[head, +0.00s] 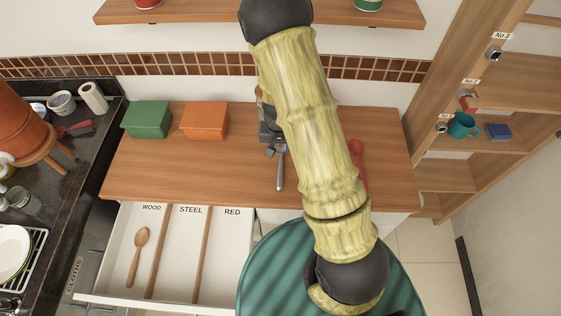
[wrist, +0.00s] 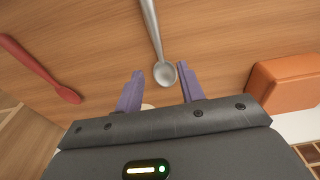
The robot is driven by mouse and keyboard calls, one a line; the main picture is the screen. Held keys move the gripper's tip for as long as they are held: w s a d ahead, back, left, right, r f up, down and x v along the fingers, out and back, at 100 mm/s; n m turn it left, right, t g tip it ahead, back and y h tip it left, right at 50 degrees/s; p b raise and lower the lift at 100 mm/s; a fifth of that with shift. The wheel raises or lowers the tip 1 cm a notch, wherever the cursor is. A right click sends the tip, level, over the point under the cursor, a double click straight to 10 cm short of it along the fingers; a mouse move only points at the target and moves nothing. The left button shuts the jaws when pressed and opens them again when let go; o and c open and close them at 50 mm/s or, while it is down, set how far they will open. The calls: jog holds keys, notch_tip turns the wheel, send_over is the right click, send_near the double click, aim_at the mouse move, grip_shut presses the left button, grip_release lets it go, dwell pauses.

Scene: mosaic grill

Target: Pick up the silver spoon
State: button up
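The silver spoon (head: 280,177) lies on the wooden counter in the head view, its handle toward the drawer. Its bowl end is hidden there by my arm and gripper (head: 271,146). In the wrist view the spoon (wrist: 153,32) runs down from the top edge, and its bowl lies between the tips of my two purple fingers. My gripper (wrist: 160,82) is open, with a finger on each side of the bowl and a gap showing. I cannot tell how far above the counter the fingertips are.
A red spoon (head: 357,160) lies to the right, partly behind my arm. Green (head: 148,119) and orange (head: 205,120) boxes stand at the back left. An open drawer (head: 180,296) marked WOOD, STEEL and RED holds a wooden spoon (head: 138,255) in the WOOD section. Shelves (head: 465,180) stand right.

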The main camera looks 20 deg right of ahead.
send_over(281, 161)
jog(key=f, duration=0.5)
jog(key=shift+s+a+p, duration=0.35)
jog(key=shift+s+a, duration=0.05)
jog(key=shift+f, duration=0.15)
jog(key=shift+w+d+f+p, duration=0.15)
jog(key=shift+f+p, duration=0.45)
jog(key=shift+f, duration=0.65)
jog(key=shift+w+d+f+p, duration=0.1)
jog(key=shift+f+p, duration=0.45)
jog(key=shift+f, duration=0.65)
grip_shut()
